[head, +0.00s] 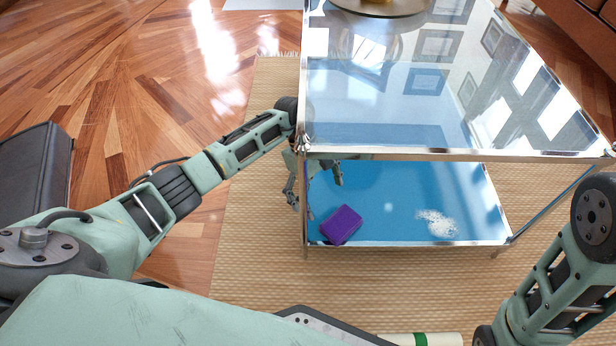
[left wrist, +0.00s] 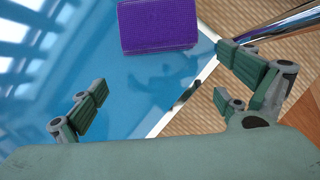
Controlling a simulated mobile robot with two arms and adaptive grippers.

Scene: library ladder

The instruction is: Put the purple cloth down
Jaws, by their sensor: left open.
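The purple cloth (head: 341,225) looks like a thick folded block. It lies on the blue lower shelf (head: 385,195) of a glass-topped metal table, near the shelf's front left corner. In the left wrist view the purple cloth (left wrist: 157,25) lies flat on the shelf beyond the fingers. My left gripper (head: 314,190) reaches in at the left side of the table, just above the shelf. My right gripper is not in view; only my right arm shows.
The glass top (head: 430,90) with its metal edge is above the shelf, close to my left forearm. A white patch (head: 437,223) lies on the shelf at the right. A metal leg (left wrist: 285,22) stands near the fingers. A dark seat (head: 38,175) is at the left.

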